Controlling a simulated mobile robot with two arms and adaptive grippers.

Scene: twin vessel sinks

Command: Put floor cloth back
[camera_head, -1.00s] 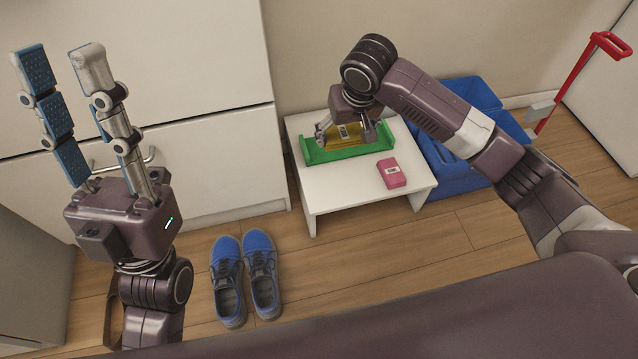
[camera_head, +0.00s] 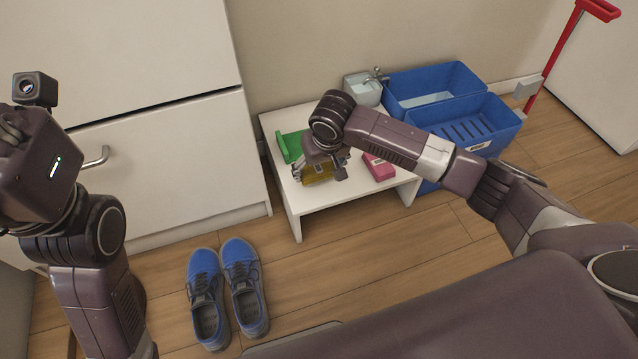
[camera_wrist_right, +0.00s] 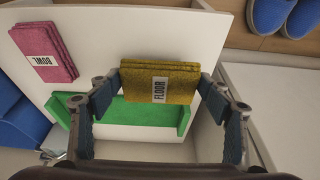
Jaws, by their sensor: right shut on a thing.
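The yellow floor cloth (camera_head: 318,176) is held between the fingers of my right gripper (camera_head: 322,172), over the white low table. In the right wrist view the cloth (camera_wrist_right: 182,88), marked "FLOOR", sits between both fingers of the gripper (camera_wrist_right: 158,88). The green tray (camera_head: 288,146) is behind and left of the cloth in the head view; it also shows in the right wrist view (camera_wrist_right: 125,110), partly covered by the gripper. Whether the cloth touches the table is unclear. My left gripper (camera_head: 12,132) is at the left edge, its fingers mostly hidden or cut off.
A pink cloth (camera_head: 378,167), marked "BOWL" in the wrist view, lies on the white table (camera_head: 300,205) right of my gripper. Blue bins (camera_head: 462,125) and a pale container with a tap (camera_head: 362,88) stand behind. Blue shoes (camera_head: 228,290) are on the floor, with clear floor to their right.

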